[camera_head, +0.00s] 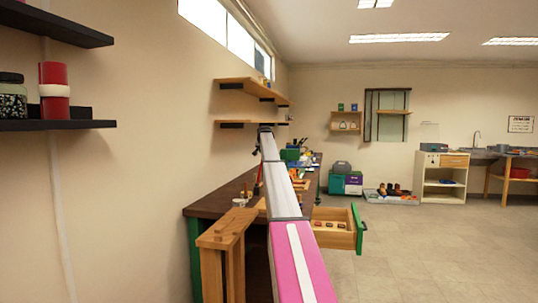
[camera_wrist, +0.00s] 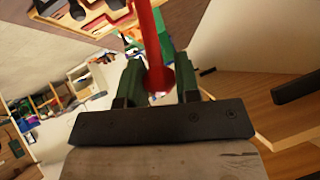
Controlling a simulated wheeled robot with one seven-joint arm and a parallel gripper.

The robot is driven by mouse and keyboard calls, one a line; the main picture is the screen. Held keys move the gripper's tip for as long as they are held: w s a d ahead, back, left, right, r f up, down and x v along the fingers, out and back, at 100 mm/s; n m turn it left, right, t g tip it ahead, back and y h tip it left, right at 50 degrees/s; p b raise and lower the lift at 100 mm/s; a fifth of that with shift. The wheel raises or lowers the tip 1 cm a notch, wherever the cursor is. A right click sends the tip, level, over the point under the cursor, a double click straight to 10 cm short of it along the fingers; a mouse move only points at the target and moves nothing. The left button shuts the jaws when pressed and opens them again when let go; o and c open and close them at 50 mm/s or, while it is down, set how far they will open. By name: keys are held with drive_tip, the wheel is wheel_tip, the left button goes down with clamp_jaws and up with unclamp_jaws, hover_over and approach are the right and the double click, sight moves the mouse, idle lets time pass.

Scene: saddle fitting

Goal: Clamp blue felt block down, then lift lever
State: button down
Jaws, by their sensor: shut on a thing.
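My gripper (camera_wrist: 158,75) shows in the wrist view with its two green fingers shut on a red lever (camera_wrist: 149,38). The red lever is a slim bar that runs up out of the top of the picture and ends in a rounded, wider part between the fingers. What the lever joins to is not in view there. In the head view my arm reaches away over the workbench and hides part of it. I cannot make out the blue felt block or the clamp's state in either view.
The dark-topped workbench (camera_head: 215,207) runs along the left wall, with small items on it. A wooden drawer (camera_head: 335,240) stands open on its right side. A wooden stand (camera_head: 228,235) is at its near end. Shelves (camera_head: 248,90) hang above. Floor at right is clear.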

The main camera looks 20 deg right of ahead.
drive_tip(key=shift+w+a, duration=0.25)
drive_tip(key=shift+a, duration=0.25)
drive_tip(key=c, duration=0.8)
unclamp_jaws()
drive_tip(key=shift+w, duration=0.1)
drive_tip(key=shift+c, duration=0.2)
drive_tip(key=shift+s+r, duration=0.3)
drive_tip(key=shift+s, duration=0.05)
drive_tip(key=v, duration=1)
